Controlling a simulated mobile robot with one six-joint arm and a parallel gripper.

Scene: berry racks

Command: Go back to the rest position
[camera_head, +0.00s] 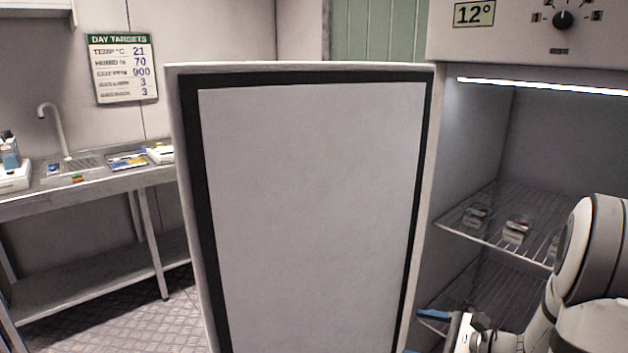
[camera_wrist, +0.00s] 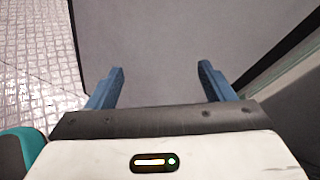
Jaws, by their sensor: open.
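My gripper (camera_wrist: 161,80) is open in the wrist view, with two blue fingers apart and nothing between them. Behind the fingers is the grey inner panel of the open cabinet door (camera_wrist: 170,40). In the head view my gripper (camera_head: 432,318) shows at the lower right, in front of the cabinet's lower rack and close to the door's right edge. Whether it touches the door cannot be told. The door (camera_head: 310,200) stands wide open in the middle of the head view, with a dark seal around its pale panel.
The lit cabinet holds a wire rack (camera_head: 480,232) with several small packs (camera_head: 516,230). A metal bench (camera_head: 100,183) with a tap and items stands at the left. A target sign (camera_head: 122,68) hangs on the wall. The patterned floor (camera_head: 160,325) left of the door is clear.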

